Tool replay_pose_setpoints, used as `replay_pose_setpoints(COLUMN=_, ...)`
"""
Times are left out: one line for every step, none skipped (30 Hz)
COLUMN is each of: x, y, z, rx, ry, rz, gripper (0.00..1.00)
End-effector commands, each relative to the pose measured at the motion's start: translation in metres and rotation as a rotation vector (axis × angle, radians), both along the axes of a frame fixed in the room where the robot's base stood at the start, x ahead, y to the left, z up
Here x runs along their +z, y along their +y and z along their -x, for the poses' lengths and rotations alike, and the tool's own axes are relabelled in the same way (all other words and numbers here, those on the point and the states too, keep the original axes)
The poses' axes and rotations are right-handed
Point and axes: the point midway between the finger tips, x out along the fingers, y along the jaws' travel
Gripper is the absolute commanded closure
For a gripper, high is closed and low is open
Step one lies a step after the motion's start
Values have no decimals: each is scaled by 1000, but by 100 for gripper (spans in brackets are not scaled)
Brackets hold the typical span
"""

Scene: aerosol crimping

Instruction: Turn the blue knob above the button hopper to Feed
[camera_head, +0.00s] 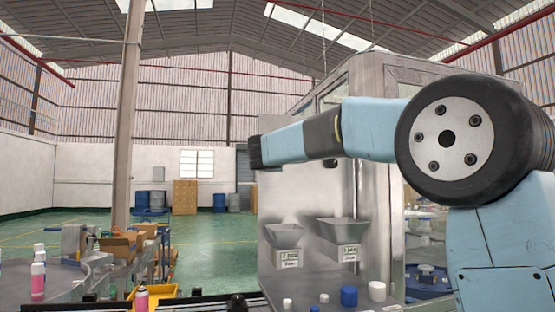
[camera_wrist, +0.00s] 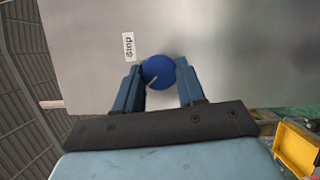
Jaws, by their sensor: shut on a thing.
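The round blue knob (camera_wrist: 158,71) sits on the grey metal panel (camera_wrist: 225,35) in the wrist view. A short light pointer line on its face runs from the middle towards the picture's lower left. A white label reading "Stop" (camera_wrist: 128,45) is above and left of it, turned sideways. No Feed label shows. My gripper (camera_wrist: 159,67) has one blue finger on each side of the knob and is shut on it. In the head view my arm reaches in front of the machine, and the knob and fingers cannot be seen. Two metal hoppers (camera_head: 283,235) (camera_head: 343,230) are below the arm.
A blue cylinder (camera_head: 349,296) and several white caps (camera_head: 377,291) stand below the hoppers. A conveyor with pink cans (camera_head: 38,280) is at the left. A yellow tray (camera_wrist: 297,147) is at the wrist view's lower right. The green floor behind is mostly clear.

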Motion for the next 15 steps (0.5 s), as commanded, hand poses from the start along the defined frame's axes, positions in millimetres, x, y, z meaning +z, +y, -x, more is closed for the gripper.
replay_pose_setpoints(x=-5, y=2, z=-1, rx=2, ry=5, rz=11, gripper=91)
replay_pose_setpoints(x=-6, y=2, z=-1, rx=2, ry=5, rz=16, gripper=91)
replay_pose_setpoints(x=-6, y=2, z=-1, rx=2, ry=3, rz=21, gripper=91)
replay_pose_setpoints(x=-6, y=2, z=-1, rx=2, ry=2, rz=25, gripper=91)
replay_pose_setpoints(x=-6, y=2, z=-1, rx=2, ry=1, rz=28, gripper=91)
replay_pose_setpoints(x=-6, y=2, z=-1, rx=3, ry=1, rz=30, gripper=91)
replay_pose_setpoints(x=-7, y=2, z=-1, rx=3, ry=1, rz=32, gripper=91)
replay_pose_setpoints(x=-7, y=2, z=-1, rx=3, ry=1, rz=33, gripper=91)
replay_pose_setpoints(x=-7, y=2, z=-1, rx=3, ry=1, rz=33, gripper=91)
replay_pose_setpoints(x=-7, y=3, z=-1, rx=3, ry=1, rz=33, gripper=91)
replay_pose_setpoints(x=-7, y=3, z=-1, rx=3, ry=1, rz=33, gripper=91)
replay_pose_setpoints(x=-7, y=3, z=-1, rx=3, ry=1, rz=33, gripper=91)
replay_pose_setpoints(x=-7, y=3, z=-1, rx=3, ry=1, rz=33, gripper=91)
replay_pose_setpoints(x=-7, y=3, z=-1, rx=3, ry=1, rz=33, gripper=91)
replay_pose_setpoints(x=-7, y=3, z=-1, rx=3, ry=2, rz=33, gripper=91)
